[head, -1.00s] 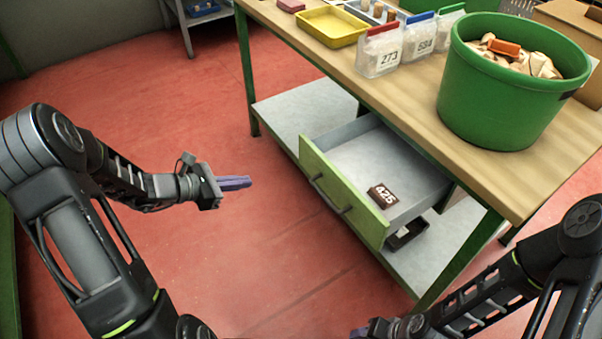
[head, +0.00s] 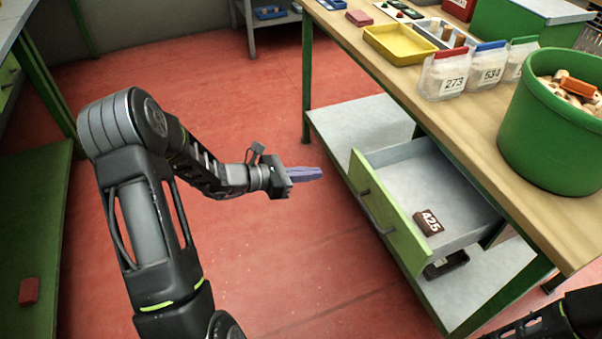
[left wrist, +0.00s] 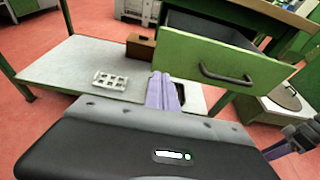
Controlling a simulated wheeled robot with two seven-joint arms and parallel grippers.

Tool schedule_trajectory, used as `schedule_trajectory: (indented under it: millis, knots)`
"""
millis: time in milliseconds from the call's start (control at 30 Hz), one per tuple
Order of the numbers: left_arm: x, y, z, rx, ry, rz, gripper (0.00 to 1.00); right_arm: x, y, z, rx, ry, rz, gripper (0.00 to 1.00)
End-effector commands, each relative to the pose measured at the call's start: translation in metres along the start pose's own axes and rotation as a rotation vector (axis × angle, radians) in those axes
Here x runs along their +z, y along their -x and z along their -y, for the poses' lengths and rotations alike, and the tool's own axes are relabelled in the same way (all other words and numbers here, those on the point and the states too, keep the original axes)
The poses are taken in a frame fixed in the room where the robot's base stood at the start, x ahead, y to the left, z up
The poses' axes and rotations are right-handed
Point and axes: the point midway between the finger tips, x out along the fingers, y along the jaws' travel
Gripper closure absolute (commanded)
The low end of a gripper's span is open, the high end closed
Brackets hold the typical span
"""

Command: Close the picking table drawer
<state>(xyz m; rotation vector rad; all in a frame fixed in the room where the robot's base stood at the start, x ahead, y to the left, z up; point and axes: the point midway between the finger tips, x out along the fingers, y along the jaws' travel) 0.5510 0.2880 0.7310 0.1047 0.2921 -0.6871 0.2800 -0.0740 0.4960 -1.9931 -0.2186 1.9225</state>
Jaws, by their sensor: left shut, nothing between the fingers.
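The picking table (head: 400,80) has a wooden top and green legs. Its drawer (head: 388,215) stands pulled out, with a green front and a dark handle; a brown block marked 425 (head: 428,222) lies inside. The drawer front also shows in the left wrist view (left wrist: 205,58), with its handle (left wrist: 225,76) right of my fingers. My left gripper (head: 308,174) is shut and empty, left of the drawer front and apart from it in the head view. Its purple fingers also show in the left wrist view (left wrist: 163,92).
On the tabletop are a yellow tray (head: 385,52), numbered bags (head: 445,75) and a green tub (head: 545,140) of corks. A grey lower shelf (head: 345,115) lies below the drawer. A green surface with a red block (head: 29,291) is at the left. Red floor is clear between.

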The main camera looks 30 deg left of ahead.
Motion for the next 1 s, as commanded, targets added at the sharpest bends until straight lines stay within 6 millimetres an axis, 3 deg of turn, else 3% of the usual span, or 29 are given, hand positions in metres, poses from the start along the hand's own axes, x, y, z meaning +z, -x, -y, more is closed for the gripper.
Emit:
schedule_trajectory:
  millis: [200, 433, 1000]
  knots:
    - [-0.001, -0.046, 0.001, -0.004, 0.0, 0.0, 1.0, 0.0, -0.001, 0.0, 0.0, 0.0, 0.0, 0.48]
    - [0.009, -0.079, 0.001, -0.002, -0.001, 0.001, 1.0, 0.0, 0.001, 0.001, 0.0, 0.0, 0.0, 0.48]
    - [0.012, -0.088, 0.0, 0.0, -0.001, 0.0, 1.0, 0.0, 0.001, 0.0, 0.0, 0.0, 0.0, 0.48]
